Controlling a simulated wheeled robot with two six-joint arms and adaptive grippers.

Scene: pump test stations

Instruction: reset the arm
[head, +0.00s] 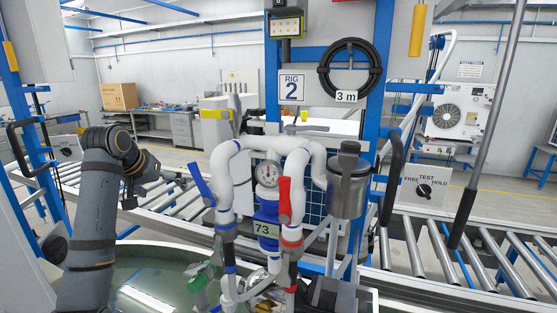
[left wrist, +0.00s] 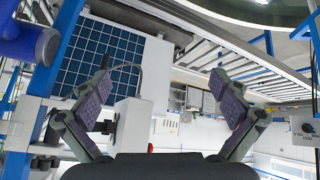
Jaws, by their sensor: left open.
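My left arm (head: 92,220) rises at the left of the head view, over a round basin of greenish water (head: 135,270). It bends at the top, and my left gripper (head: 132,194) hangs beyond the bend, small and partly hidden by the wrist. In the left wrist view both fingers of the left gripper (left wrist: 160,78) are spread wide apart, with nothing between them. The gripper is left of the white pipe assembly (head: 228,165), apart from it. My right gripper is in neither view.
The pipe assembly carries a blue lever (head: 200,184), a red lever (head: 284,196), a gauge (head: 267,173) and a metal canister (head: 348,185). A roller conveyor (head: 405,255) runs behind. A blue upright post (head: 42,115) stands left of my arm. A dark gridded panel (left wrist: 98,52) shows in the wrist view.

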